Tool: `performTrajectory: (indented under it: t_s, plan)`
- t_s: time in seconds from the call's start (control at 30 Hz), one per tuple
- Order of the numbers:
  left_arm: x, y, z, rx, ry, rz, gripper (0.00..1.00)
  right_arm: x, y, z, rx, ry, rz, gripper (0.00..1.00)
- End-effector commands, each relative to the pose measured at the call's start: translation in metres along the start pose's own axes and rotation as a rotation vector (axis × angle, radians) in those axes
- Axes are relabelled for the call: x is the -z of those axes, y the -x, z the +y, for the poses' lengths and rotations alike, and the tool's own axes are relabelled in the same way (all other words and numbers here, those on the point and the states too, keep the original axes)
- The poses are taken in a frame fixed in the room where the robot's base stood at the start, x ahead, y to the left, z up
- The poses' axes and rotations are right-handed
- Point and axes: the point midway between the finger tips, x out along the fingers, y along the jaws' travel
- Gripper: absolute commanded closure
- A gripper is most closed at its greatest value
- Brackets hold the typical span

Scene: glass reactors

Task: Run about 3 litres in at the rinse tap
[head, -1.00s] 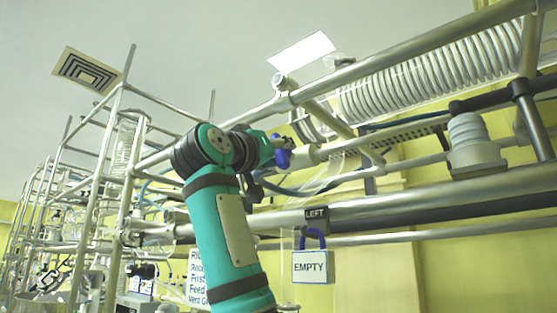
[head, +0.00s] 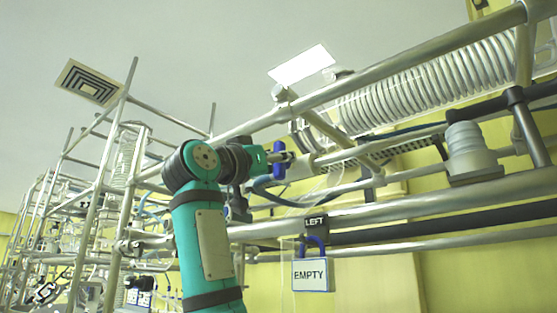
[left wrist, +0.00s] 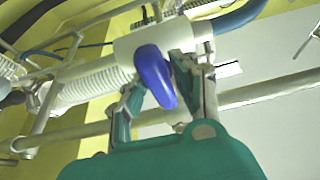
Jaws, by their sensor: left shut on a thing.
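The tap has a blue handle (head: 279,161) on a pale pipe body (head: 300,167) below the upper rail. In the left wrist view the blue handle (left wrist: 153,74) stands in front of the white tap body (left wrist: 190,38). My left gripper (head: 268,160) is at this handle. The left wrist view shows its two fingers (left wrist: 160,88) on either side of the handle, shut on it. The handle looks upright in the head view. Any liquid running through the tap cannot be made out. My right gripper is not in view.
An EMPTY tag (head: 313,275) hangs below a LEFT label (head: 315,223) on a metal rail. A coiled glass condenser (head: 430,85) is at the upper right. A white fitting (head: 468,148) stands on the rail at right. Frame tubes (head: 100,180) crowd the left.

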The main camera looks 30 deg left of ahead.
Motion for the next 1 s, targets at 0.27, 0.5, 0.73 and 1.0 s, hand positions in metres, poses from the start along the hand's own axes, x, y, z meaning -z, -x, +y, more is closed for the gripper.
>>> performTrajectory:
  t_s: [0.27, 0.5, 0.73, 1.0]
  plan:
    - [0.002, 0.0, 0.0, 0.001, 0.001, 0.004, 0.56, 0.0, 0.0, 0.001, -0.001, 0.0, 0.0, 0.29]
    - [0.001, 0.001, 0.0, 0.001, 0.001, 0.002, 0.56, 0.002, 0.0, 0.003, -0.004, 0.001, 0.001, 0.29]
    - [0.001, 0.025, -0.001, 0.003, -0.001, 0.005, 0.56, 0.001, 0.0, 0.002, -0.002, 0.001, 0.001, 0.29]
    - [0.001, 0.083, -0.001, 0.003, 0.0, 0.005, 0.56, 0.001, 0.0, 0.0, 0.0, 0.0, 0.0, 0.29]
